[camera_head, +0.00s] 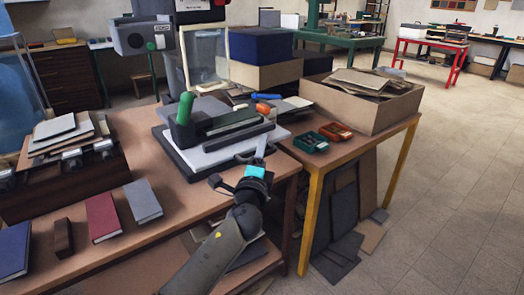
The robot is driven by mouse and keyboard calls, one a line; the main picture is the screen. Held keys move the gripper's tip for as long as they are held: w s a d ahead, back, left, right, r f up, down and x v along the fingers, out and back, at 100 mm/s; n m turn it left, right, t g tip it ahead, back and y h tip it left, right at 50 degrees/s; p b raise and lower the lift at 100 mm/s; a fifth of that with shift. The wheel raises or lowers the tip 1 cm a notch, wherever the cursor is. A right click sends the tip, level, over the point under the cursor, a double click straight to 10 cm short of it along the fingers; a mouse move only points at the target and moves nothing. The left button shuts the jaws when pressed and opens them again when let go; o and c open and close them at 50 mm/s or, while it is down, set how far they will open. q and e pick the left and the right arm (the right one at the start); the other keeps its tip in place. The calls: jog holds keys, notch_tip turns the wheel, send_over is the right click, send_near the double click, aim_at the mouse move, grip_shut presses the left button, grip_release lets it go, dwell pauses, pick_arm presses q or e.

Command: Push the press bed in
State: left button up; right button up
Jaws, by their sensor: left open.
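The press bed (212,151) looks like a light grey slab on a dark base, sticking out over the wooden bench. A dark block with a green handle (186,107) sits on top of it. The press (150,35), with a grey box-shaped head, stands behind it, partly cut off by the top edge. My left gripper (254,153), with a teal part behind its fingers, is open at the front right edge of the bed. I cannot tell whether it touches the bed. My right gripper is not in view.
A cardboard box (340,108) and green and red small trays (311,142) stand right of the bed. Red (102,217), grey (143,201) and blue (14,250) covers lie at front left. Dark boards (343,215) lean under the bench. Floor is open at right.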

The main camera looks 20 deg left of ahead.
pick_arm(q)
jog(key=shift+w+r, duration=0.1)
jog(key=shift+w, duration=0.4)
jog(key=c, duration=0.7)
jog(key=shift+r, duration=0.1)
grip_shut()
